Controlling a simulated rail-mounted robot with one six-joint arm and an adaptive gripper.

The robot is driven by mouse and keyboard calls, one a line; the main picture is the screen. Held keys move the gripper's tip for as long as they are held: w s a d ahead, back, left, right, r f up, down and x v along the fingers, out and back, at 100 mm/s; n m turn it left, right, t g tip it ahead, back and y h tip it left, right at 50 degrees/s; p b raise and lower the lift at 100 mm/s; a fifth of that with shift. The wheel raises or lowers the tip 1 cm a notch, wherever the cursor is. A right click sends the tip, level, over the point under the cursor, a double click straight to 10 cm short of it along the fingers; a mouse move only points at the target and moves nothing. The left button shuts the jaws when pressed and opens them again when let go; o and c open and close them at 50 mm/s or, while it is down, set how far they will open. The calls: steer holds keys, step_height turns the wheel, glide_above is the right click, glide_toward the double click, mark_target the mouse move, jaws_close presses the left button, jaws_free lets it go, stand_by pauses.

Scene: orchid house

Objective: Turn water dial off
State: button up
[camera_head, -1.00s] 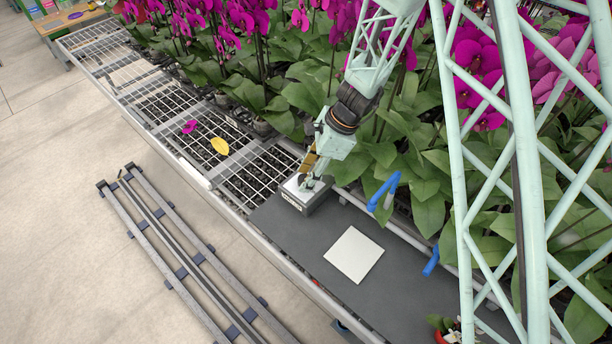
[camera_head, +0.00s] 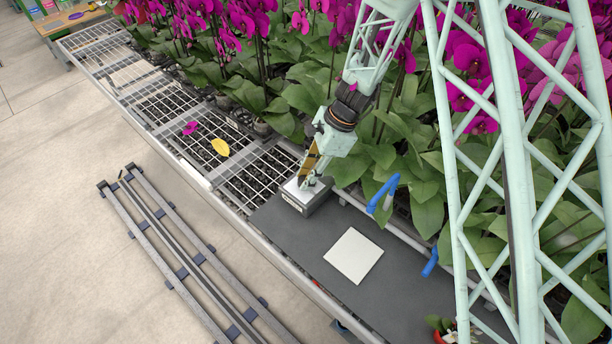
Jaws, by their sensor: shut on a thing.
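A small grey box with a light top (camera_head: 293,198) sits at the left end of the dark bench mat. My gripper (camera_head: 306,184) reaches down onto the top of this box, with its fingers closed together there. The dial itself is hidden between and under the fingers, so its turn position cannot be read. The box looks upright and flat on the mat.
A white square tile (camera_head: 353,256) lies on the dark mat (camera_head: 280,235). Blue handles (camera_head: 383,194) stand at the bench's back edge. Orchids crowd close behind my arm. A yellow leaf (camera_head: 220,147) and magenta petal (camera_head: 190,128) lie on the wire mesh bench.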

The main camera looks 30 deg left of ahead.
steer(key=n+h+p, duration=0.1)
steer(key=n, duration=0.3)
steer(key=shift+w+a+g, duration=0.1)
steer(key=shift+g, duration=0.2)
steer(key=n+h, duration=0.1)
steer(key=n, duration=0.3)
steer(key=shift+a+h, duration=0.1)
steer(key=shift+h, duration=0.3)
steer(key=n+h, duration=0.1)
steer(key=n, duration=0.3)
steer(key=shift+a+h, duration=0.1)
steer(key=shift+h, duration=0.3)
steer(key=n+h, duration=0.1)
steer(key=n, duration=0.3)
steer(key=shift+o, duration=0.2)
steer(key=o, duration=0.8)
steer(key=shift+a, duration=0.1)
